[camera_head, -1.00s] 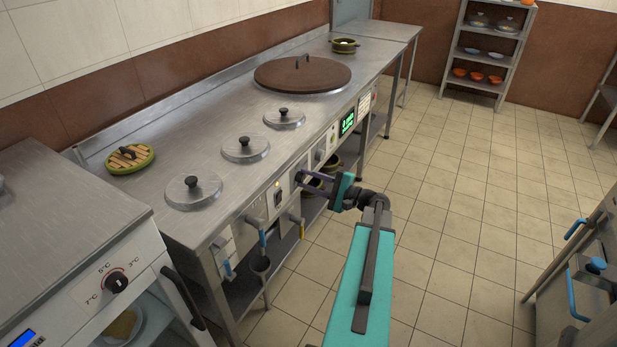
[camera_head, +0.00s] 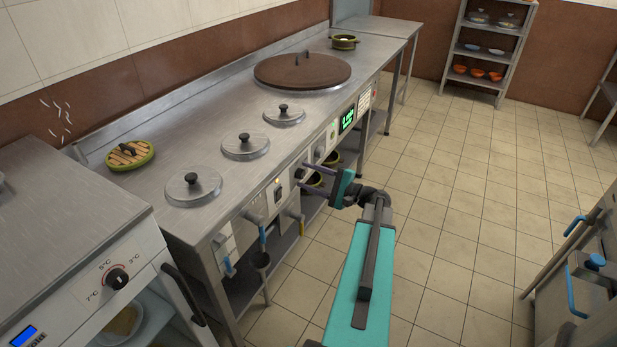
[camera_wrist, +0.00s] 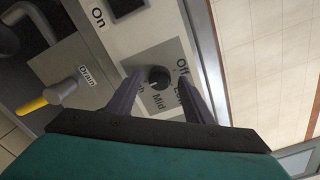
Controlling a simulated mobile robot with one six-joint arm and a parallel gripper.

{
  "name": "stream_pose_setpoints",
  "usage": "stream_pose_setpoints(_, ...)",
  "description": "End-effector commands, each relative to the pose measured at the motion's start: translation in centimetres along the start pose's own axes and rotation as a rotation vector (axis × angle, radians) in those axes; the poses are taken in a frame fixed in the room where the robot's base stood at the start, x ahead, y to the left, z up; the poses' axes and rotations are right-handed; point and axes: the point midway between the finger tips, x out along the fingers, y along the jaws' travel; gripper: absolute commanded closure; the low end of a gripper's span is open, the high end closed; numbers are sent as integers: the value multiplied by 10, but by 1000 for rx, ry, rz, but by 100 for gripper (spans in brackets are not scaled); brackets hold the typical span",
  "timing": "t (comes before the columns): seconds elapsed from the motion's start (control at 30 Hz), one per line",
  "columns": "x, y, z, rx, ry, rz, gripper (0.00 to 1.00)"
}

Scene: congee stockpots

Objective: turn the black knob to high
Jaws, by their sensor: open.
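The black knob (camera_wrist: 159,78) sits on a grey dial plate marked Off, Low, Mid and a partly covered label ending in "h" in the wrist view. I cannot make out which mark its pointer faces. My gripper (camera_wrist: 163,74) is open, with one dark finger on each side of the knob and a gap to it. In the head view my gripper (camera_head: 302,176) reaches to the front panel of the steel range (camera_head: 215,140); the knob is too small to make out there.
A yellow-handled drain valve (camera_wrist: 45,98) lies left of the dial plate in the wrist view. Blue-handled taps (camera_head: 262,238) stick out of the range front. Another black knob (camera_head: 117,279), with temperature marks, is on the cabinet at lower left. The tiled floor (camera_head: 460,200) is clear.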

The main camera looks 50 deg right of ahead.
Motion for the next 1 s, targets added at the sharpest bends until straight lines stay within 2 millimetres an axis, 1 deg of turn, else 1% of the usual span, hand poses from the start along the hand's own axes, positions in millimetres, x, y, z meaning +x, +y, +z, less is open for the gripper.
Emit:
stream_pose_setpoints(0.27, -25, 0, 0, 0, 2, -1, 53)
stream_pose_setpoints(0.8, -101, -1, -1, 0, 3, -2, 53)
stream_pose_setpoints(1.0, -124, -1, -1, 0, 3, -1, 53)
